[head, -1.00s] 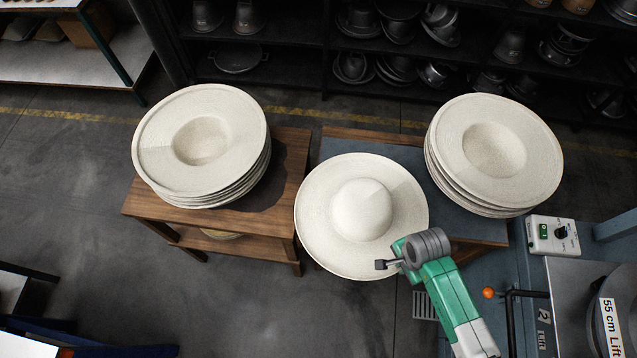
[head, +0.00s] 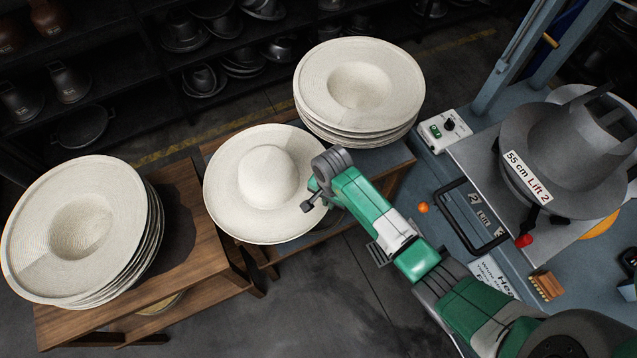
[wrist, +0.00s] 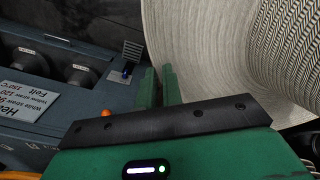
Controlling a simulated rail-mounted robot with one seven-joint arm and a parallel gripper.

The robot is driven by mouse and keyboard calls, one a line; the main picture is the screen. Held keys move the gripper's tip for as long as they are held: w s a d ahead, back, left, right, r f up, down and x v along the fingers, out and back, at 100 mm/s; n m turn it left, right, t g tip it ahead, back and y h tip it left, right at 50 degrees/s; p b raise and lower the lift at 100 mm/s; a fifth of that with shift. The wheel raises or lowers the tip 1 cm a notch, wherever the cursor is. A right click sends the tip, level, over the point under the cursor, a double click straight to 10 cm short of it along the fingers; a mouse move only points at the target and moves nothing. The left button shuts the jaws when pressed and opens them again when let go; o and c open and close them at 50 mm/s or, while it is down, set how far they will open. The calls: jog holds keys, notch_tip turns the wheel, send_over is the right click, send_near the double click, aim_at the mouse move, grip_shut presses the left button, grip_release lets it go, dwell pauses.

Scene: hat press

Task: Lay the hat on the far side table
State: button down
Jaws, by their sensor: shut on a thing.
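My gripper (head: 311,202) is shut on the brim of a cream woven hat (head: 263,180), at the brim's right edge in the head view. The hat is crown up with its wide brim about level. It overlaps the front of a blue-topped table (head: 391,178); I cannot tell whether it touches it. In the wrist view the green fingers (wrist: 163,85) are at the edge of the hat's pale brim (wrist: 200,55). A wooden table (head: 207,250) stands to the left. I cannot tell which table is the far side one.
A stack of upturned hats (head: 85,225) stands on the wooden table, and another stack (head: 360,85) on the blue-topped table. The hat press (head: 560,150) with its control box (head: 448,128) is at the right. Dark shelves (head: 150,60) line the back.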

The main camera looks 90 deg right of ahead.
jog(key=d, duration=0.1)
jog(key=w+d+b, duration=0.1)
jog(key=d, duration=0.1)
jog(key=w+d+b, duration=0.1)
jog(key=d, duration=0.1)
jog(key=shift+w+d+f, duration=0.15)
jog(key=shift+w+f, duration=0.05)
jog(key=shift+f, duration=0.15)
jog(key=shift+w+d+r, duration=0.1)
jog(key=shift+d, duration=0.3)
jog(key=shift+w+d, duration=0.15)
jog(key=shift+d+f+b, duration=0.1)
jog(key=shift+f+b, duration=0.65)
jog(key=shift+f, duration=1)
jog(key=shift+f, duration=0.15)
jog(key=c, duration=1.6)
grip_release()
jog(key=shift+o, duration=0.2)
